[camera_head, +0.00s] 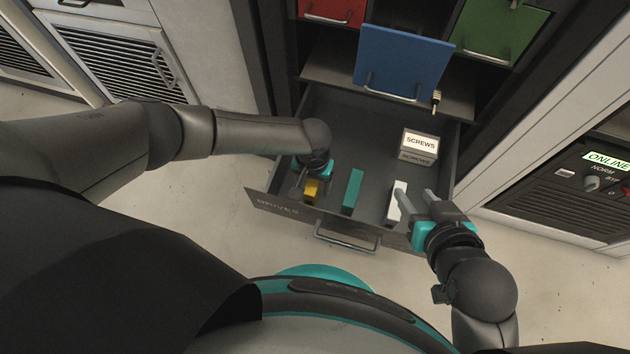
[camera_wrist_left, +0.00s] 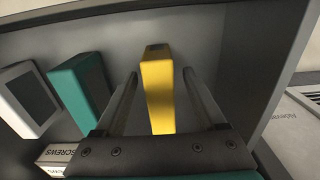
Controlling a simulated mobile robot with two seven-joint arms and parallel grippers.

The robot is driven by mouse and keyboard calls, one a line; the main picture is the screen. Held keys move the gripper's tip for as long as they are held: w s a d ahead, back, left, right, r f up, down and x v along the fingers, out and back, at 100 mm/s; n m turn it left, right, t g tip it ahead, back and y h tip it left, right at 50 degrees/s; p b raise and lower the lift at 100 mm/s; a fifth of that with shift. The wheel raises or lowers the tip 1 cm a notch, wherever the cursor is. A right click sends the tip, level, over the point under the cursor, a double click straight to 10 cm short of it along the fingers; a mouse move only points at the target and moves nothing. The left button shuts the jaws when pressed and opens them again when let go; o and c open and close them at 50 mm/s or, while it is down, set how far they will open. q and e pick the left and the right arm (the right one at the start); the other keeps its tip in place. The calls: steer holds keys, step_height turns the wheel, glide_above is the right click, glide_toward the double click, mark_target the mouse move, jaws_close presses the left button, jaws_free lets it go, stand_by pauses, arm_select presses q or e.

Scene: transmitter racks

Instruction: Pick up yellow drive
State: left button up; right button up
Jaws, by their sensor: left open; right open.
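The yellow drive (camera_head: 311,189) stands in the open drawer (camera_head: 285,208) labelled DRIVES, near its left side. My left gripper (camera_head: 306,180) is over it, pointing down into the drawer. In the left wrist view the yellow drive (camera_wrist_left: 158,92) lies between the two open fingers of my left gripper (camera_wrist_left: 158,85), with a gap visible on each side. Its near end is partly hidden by the gripper body. My right gripper (camera_head: 416,204) is open at the drawer's right side, by the white drive (camera_head: 396,200).
A teal drive (camera_head: 352,190) stands in the middle of the drawer. A SCREWS box (camera_head: 419,145) sits toward its back right. A blue drawer front (camera_head: 402,62) tilts above, with red (camera_head: 333,10) and green (camera_head: 499,30) ones beside it. The drawer handle (camera_head: 346,238) faces me.

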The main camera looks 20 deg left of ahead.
arm_select(q)
steer(key=shift+f, duration=0.15)
jaws_close()
stand_by(0.7)
